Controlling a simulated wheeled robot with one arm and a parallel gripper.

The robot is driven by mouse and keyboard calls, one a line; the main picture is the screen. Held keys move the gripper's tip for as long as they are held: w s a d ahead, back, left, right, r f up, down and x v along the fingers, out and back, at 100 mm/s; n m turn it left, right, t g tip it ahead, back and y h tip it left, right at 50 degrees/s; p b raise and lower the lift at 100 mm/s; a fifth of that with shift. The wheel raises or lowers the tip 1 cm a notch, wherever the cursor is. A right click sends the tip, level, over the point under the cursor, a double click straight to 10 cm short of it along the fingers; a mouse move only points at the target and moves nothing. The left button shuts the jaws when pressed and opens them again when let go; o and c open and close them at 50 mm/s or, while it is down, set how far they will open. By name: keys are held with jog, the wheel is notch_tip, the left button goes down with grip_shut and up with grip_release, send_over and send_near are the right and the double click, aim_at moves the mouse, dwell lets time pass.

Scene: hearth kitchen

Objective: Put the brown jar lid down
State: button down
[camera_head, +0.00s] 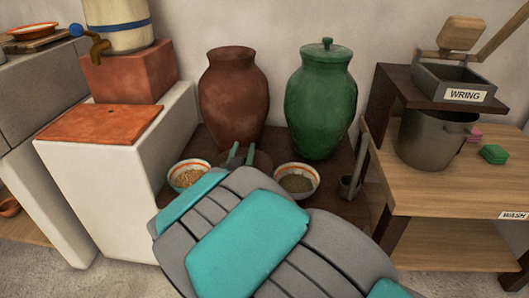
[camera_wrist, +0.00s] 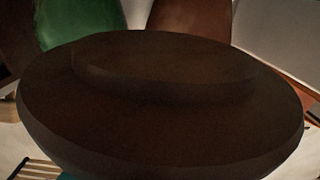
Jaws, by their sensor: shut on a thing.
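The brown jar lid (camera_wrist: 160,105) is a dark round disc with a raised middle and fills most of the wrist view. My gripper (camera_head: 241,154) is shut on it, in front of the two jars in the head view. Much of the gripper and lid is hidden behind my own arm there. The brown jar (camera_head: 234,100) stands with its mouth uncovered on a dark low surface; it also shows in the wrist view (camera_wrist: 190,18). The green jar (camera_head: 321,108) beside it wears its own green knobbed lid.
A bowl of grain (camera_head: 188,173) and a bowl of darker contents (camera_head: 297,182) stand in front of the jars. A white block with an orange top (camera_head: 104,123) is at left. A wooden bench (camera_head: 440,190) with a metal pot (camera_head: 432,140) is at right.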

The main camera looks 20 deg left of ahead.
jog(key=w+d+f, duration=0.3)
jog(key=w+f, duration=0.1)
jog(key=w, duration=0.4)
jog(key=shift+w+f, duration=0.2)
jog(key=shift+w, duration=0.2)
jog(key=shift+f+b, duration=0.35)
jog(key=shift+f, duration=0.05)
jog(key=shift+f, duration=0.25)
jog(key=shift+c, duration=2.3)
grip_release()
jog(key=shift+r, duration=0.1)
